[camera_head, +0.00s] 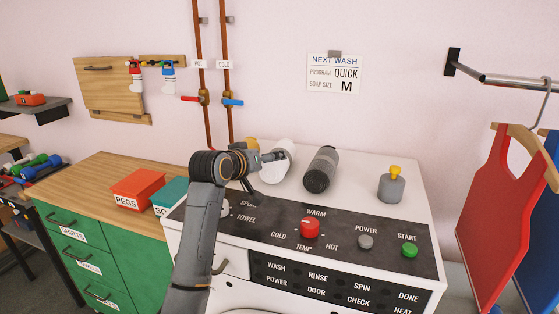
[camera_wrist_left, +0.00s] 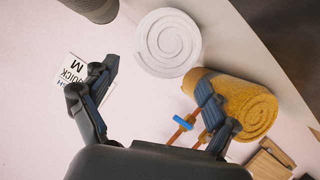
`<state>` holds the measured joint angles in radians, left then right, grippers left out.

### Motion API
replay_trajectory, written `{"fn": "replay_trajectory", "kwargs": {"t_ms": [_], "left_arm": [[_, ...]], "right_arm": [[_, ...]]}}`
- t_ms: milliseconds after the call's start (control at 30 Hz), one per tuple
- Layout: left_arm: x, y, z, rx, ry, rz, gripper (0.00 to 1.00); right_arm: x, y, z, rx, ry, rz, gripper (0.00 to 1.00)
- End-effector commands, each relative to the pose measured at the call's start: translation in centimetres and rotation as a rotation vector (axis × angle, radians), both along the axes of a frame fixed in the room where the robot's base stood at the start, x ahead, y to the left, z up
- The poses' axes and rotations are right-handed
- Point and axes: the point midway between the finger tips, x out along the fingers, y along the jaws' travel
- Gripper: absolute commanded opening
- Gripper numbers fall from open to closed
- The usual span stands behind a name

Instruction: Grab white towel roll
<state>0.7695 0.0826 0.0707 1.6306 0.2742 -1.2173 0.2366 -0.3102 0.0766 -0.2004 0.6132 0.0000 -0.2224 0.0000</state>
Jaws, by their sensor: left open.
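The white towel roll (camera_head: 282,167) lies on top of the washing machine, partly hidden behind my left gripper (camera_head: 262,172) in the head view. In the left wrist view the white roll (camera_wrist_left: 168,43) shows its spiral end, beyond the fingertips and roughly centred between them. My left gripper (camera_wrist_left: 157,77) is open, with nothing between its fingers. A mustard-yellow towel roll (camera_wrist_left: 245,105) lies close beside the white one, behind the right-hand finger in the wrist view. A dark grey roll (camera_head: 320,170) lies to the right of the white roll in the head view. My right gripper is not in view.
The washing machine's control panel (camera_head: 345,247) has several knobs and buttons at the front. A grey container with a yellow top (camera_head: 391,188) stands at the machine's right. An orange pegs box (camera_head: 137,190) and a teal box (camera_head: 168,196) sit on the left counter.

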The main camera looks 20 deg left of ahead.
Motion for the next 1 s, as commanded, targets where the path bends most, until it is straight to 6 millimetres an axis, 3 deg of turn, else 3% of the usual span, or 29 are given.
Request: {"fn": "replay_trajectory", "kwargs": {"t_ms": [200, 400, 700, 767, 1000], "left_arm": [[1.9, -0.7, -1.1, -0.001, 0.003, 0.0, 0.87], [4.1, -1.2, -2.2, 0.0, 0.0, 0.0, 0.87], [4.6, -1.3, -2.6, 0.001, -0.001, 0.0, 0.87], [4.6, -1.3, -2.6, 0.001, -0.001, 0.0, 0.79], [4.5, -1.3, -2.6, 0.0, 0.0, 0.0, 0.3]], "right_arm": [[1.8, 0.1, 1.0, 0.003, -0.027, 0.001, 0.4], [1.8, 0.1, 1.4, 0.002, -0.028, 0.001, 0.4], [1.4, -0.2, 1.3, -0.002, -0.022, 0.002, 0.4], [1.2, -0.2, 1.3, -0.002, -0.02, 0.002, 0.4], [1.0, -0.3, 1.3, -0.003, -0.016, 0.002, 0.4]]}}
